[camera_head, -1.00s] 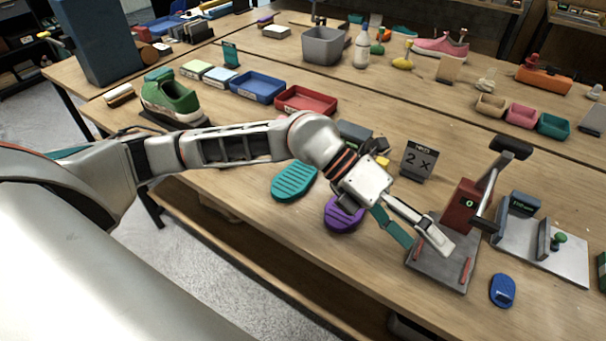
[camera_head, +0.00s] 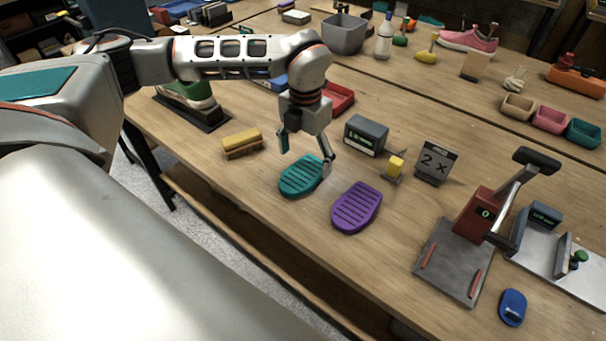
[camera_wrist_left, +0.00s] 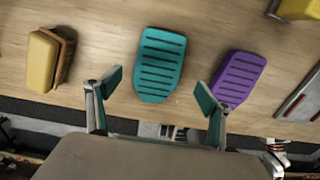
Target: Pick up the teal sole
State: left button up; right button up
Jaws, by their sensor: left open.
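The teal sole (camera_head: 301,177) lies flat on the wooden table, with dark grooves across it. It also shows in the left wrist view (camera_wrist_left: 160,64), above the gap between my fingers. My left gripper (camera_head: 307,155) is open and empty, pointing down over the table just behind the teal sole in the head view. Its right fingertip overlaps the sole's right edge there; I cannot tell if they touch. In the left wrist view the gripper (camera_wrist_left: 156,86) has its fingers spread wide. My right gripper is not in view.
A purple sole (camera_head: 357,207) lies close to the right of the teal one. A yellow brush (camera_head: 242,142) lies to the left. A small grey display box (camera_head: 366,135) and a "2 x" sign (camera_head: 436,161) stand behind. A red lever press (camera_head: 475,214) stands right.

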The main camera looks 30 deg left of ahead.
aim_at(303, 173)
pick_arm(q)
jog(key=shift+s+a+f, duration=0.1)
jog(key=shift+a+f, duration=0.05)
jog(key=shift+f, duration=1)
jog(key=shift+a+f, duration=0.1)
jog(key=shift+f, duration=1.05)
jog(key=c, duration=1.2)
jog(key=shift+c, duration=0.2)
jog(key=shift+r, duration=0.15)
